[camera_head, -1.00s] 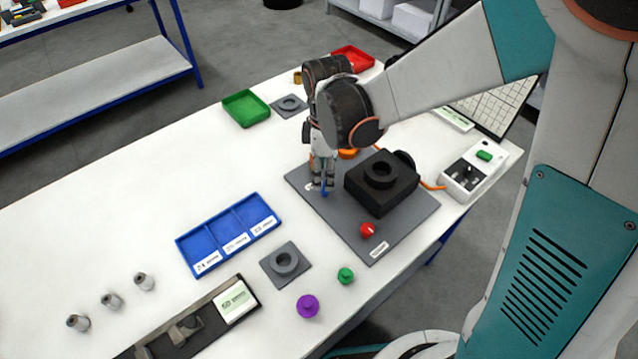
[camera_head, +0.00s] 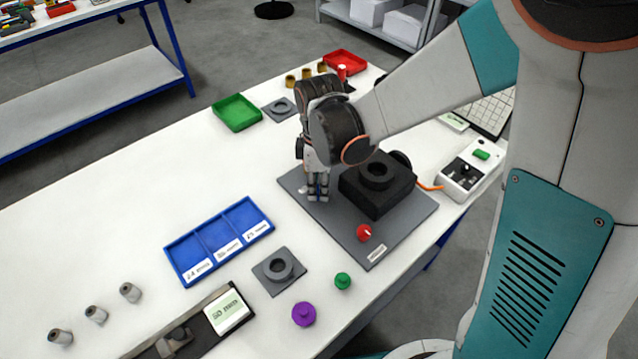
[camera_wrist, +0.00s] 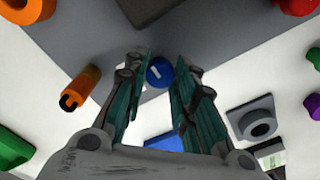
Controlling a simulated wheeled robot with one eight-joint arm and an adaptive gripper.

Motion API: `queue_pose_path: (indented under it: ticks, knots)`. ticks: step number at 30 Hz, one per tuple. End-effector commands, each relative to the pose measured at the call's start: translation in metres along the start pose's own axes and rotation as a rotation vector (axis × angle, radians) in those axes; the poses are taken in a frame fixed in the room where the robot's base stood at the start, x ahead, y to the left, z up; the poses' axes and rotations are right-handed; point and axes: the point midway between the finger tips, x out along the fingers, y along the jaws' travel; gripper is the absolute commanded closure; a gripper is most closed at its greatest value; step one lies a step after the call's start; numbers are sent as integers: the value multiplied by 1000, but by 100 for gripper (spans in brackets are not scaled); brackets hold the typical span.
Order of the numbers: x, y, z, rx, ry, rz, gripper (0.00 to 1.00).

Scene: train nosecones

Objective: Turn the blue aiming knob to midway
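The blue aiming knob (camera_wrist: 160,73) shows in the wrist view between my two fingers, with a short white mark on its top. My gripper (camera_wrist: 161,62) is open, with one finger on each side of the knob and narrow gaps visible. I cannot tell its exact height over the knob.
A black block with a ring (camera_head: 377,190) stands close right of my gripper. A red knob (camera_head: 364,233) sits near the plate's front corner. An orange cylinder (camera_wrist: 80,87) lies left of my fingers in the wrist view. A blue tray (camera_head: 220,240) is farther left.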

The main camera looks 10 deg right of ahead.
Motion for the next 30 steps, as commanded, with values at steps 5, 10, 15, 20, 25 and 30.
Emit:
queue_pose_path:
  ticks: [5,10,15,20,25,30]
  knots:
    - [0,0,0,4,0,0,99]
    - [0,0,0,39,0,0,99]
    - [0,0,0,125,0,0,99]
    - [0,0,0,252,0,0,99]
    - [0,0,0,412,0,0,99]
    - [0,0,0,575,0,0,99]
